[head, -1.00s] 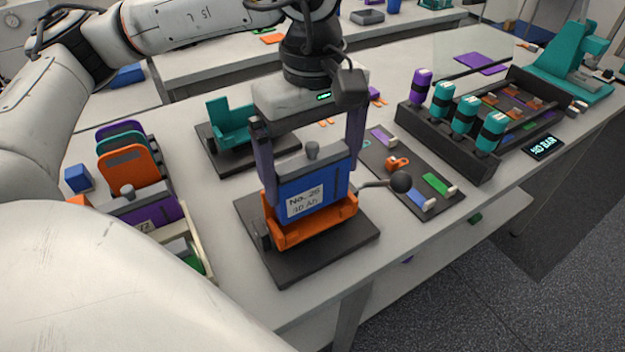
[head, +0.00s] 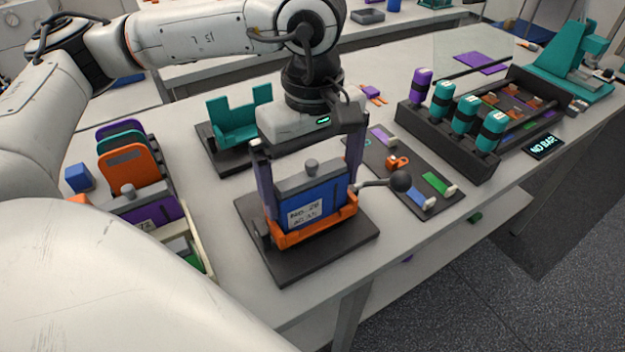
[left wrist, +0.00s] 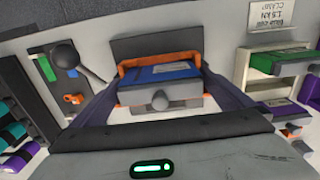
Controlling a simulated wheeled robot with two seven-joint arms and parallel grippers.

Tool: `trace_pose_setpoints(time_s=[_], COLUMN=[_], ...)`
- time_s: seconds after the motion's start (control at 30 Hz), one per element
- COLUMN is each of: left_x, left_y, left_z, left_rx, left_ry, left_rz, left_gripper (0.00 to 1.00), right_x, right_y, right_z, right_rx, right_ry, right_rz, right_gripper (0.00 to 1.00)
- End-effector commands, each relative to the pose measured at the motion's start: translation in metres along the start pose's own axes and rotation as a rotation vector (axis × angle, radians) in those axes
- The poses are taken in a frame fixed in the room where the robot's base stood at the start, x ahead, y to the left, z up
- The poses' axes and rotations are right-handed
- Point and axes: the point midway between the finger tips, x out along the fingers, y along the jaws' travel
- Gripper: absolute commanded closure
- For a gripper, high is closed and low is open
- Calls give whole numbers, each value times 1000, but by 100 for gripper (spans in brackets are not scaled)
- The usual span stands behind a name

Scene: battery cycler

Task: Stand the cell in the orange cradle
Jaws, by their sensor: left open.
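The blue cell (head: 323,197) with a grey top and a white label stands upright in the orange cradle (head: 290,240), its lower part inside the cradle's walls. The cradle sits on a dark base plate (head: 285,268). My left gripper (head: 311,205) is above the cell, its two purple fingers on either side of it, open. In the left wrist view the cell (left wrist: 165,73) lies within the orange cradle frame (left wrist: 196,52), between the spread fingers. The lever with a black ball knob (head: 401,181) is at the cradle's right side. My right gripper is not in view.
A teal cradle (head: 232,124) stands behind. A rack with several upright plates (head: 130,167) and a pale tray with cells is at the left. A dark board of small parts (head: 440,200) and a black rack of teal cylinders (head: 463,115) lie to the right.

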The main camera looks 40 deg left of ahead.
Motion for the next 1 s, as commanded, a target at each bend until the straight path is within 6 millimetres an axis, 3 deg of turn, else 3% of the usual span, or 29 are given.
trace_pose_setpoints(time_s=[0.6,1.0], left_x=[-112,-122], left_y=[0,0], left_z=[0,0], left_rx=[0,0], left_ry=[2,0], left_rz=[3,0], left_gripper=[0,0], right_x=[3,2], right_y=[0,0], right_z=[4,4], right_rx=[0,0], right_ry=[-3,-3], right_rz=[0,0], right_gripper=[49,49])
